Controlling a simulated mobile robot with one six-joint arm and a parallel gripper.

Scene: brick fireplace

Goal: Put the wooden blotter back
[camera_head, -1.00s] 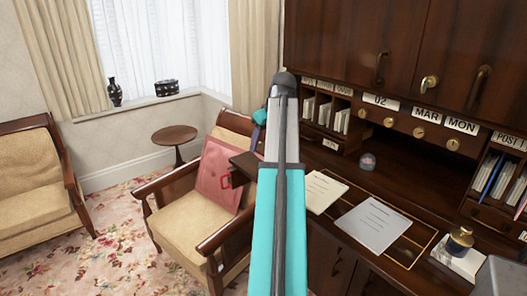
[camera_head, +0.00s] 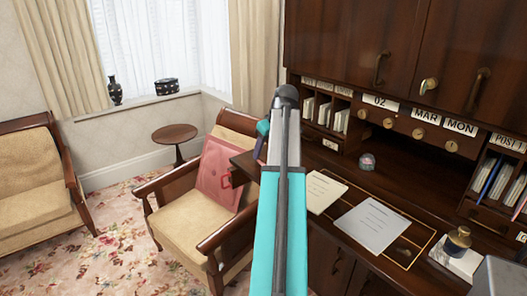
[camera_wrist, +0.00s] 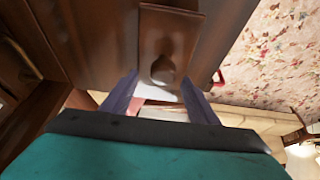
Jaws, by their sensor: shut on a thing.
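My gripper (camera_wrist: 160,80) shows in the wrist view, its two purplish fingers on either side of the dark knob of a brown wooden piece, which looks like the wooden blotter (camera_wrist: 172,28). The fingers are shut on it. The blotter has a flat rectangular top and a rounded knob. Dark wood lies behind it; I cannot tell whether it touches that surface. The desk top (camera_head: 405,252) there bears a cream sheet (camera_head: 322,192) and a white written sheet (camera_head: 370,225) on a gold-lined panel.
A brass-topped ink bottle (camera_head: 457,240) stands at the desk's right, and a small glass globe (camera_head: 367,161) at its back. Pigeonholes with papers (camera_head: 494,182) line the back. An armchair (camera_head: 188,222) with a red cushion (camera_head: 218,173) stands left of the desk. A round side table (camera_head: 174,133) is behind.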

